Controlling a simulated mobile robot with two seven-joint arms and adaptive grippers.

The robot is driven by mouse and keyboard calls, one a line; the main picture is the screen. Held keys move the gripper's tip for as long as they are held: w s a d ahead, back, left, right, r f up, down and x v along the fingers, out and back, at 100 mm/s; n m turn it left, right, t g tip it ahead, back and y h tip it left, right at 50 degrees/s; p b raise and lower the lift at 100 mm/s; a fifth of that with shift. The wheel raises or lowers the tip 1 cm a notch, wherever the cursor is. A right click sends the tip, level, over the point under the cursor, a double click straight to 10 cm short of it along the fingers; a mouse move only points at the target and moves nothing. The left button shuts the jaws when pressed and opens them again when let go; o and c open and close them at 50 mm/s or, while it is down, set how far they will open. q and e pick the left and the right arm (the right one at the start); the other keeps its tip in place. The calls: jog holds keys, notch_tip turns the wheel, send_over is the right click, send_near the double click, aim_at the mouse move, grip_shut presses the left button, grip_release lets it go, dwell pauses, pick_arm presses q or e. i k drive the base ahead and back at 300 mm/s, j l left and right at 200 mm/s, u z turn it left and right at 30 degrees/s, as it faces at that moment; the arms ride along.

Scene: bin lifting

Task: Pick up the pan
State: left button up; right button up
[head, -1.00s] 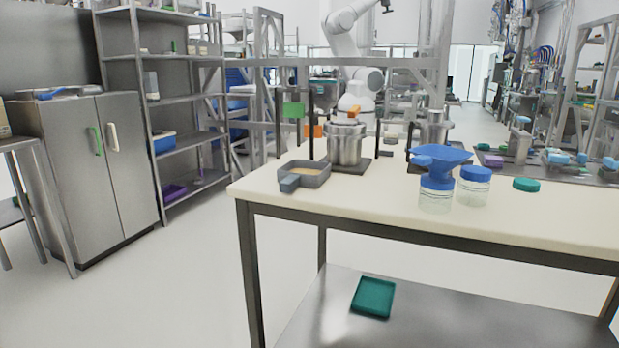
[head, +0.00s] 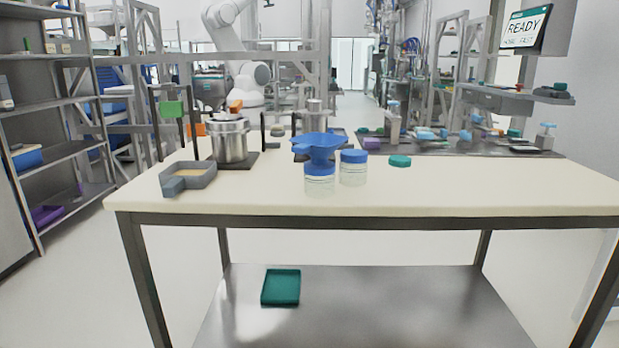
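A grey, shallow, square-walled pan (head: 203,180) with a short blue-grey handle (head: 173,188) sits on the left part of the cream tabletop, near its front-left corner. The handle points toward the front left. Something tan lies inside the pan. Neither of my grippers shows in the head view, so nothing touches the pan.
The table (head: 400,198) also holds a steel pot (head: 230,142) on a dark base, a blue funnel (head: 319,145) on a jar, a blue-lidded jar (head: 353,168) and a green lid (head: 400,161). A green tray (head: 281,287) lies on the lower shelf. Floor left is clear.

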aim_at(184, 179)
jog(key=j+z, duration=0.2)
jog(key=z, duration=1.2)
jog(key=k+j+z, duration=0.1)
jog(key=j+z, duration=0.25)
jog(key=k+j+z, duration=0.15)
jog(key=z, duration=0.25)
jog(key=k+j+z, duration=0.2)
jog(key=j+z, duration=0.15)
jog(key=k+j+z, duration=0.6)
jog(key=k, duration=0.25)
